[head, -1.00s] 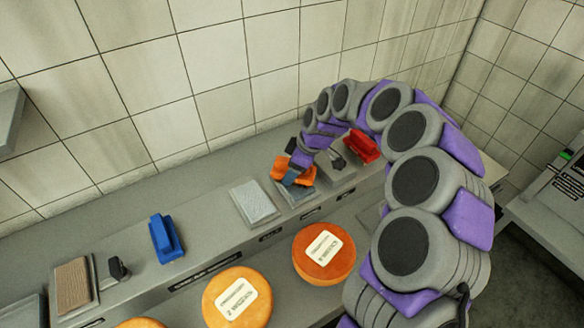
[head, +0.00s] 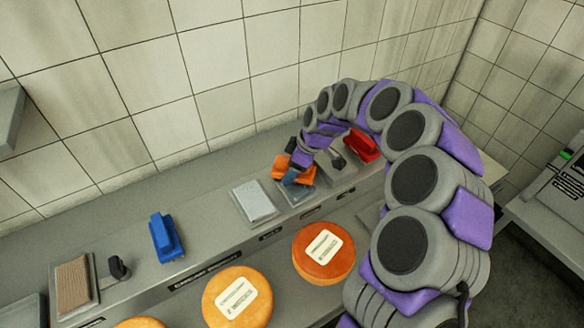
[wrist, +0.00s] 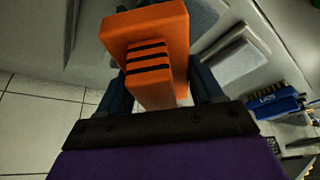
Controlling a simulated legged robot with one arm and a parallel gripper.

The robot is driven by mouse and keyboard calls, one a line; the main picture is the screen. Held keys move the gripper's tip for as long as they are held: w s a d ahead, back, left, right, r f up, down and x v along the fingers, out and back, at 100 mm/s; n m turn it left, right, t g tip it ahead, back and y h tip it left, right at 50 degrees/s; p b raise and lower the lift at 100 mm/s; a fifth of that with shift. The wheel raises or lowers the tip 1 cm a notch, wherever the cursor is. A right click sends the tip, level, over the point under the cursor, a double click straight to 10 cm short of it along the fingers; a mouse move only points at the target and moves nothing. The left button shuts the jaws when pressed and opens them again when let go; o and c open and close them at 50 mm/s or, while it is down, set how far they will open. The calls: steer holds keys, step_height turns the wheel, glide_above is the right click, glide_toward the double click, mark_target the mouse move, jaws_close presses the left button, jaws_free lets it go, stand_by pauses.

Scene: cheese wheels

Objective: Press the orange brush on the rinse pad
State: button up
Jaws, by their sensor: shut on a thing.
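The orange brush (head: 282,166) is in my gripper (head: 293,172) at the back shelf in the head view. In the wrist view the orange brush (wrist: 147,32) fills the upper middle, with the dark fingers of my gripper (wrist: 162,82) shut on either side of its handle. A blue-grey pad (head: 298,194) lies just under and in front of the brush, partly covered by it. A pale pad (head: 254,202) lies to its left. I cannot read which pad is labelled rinse. Whether the brush touches the pad is hidden.
A red brush (head: 362,145) stands right of my gripper. A blue brush (head: 165,238) and a brown pad (head: 74,284) are at left. Orange cheese wheels (head: 323,271) sit on the lower ledge in front. The tiled wall (head: 165,80) is close behind.

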steer(key=shift+r+p, duration=1.15)
steer(key=shift+r, duration=2.4)
steer(key=shift+f, duration=0.1)
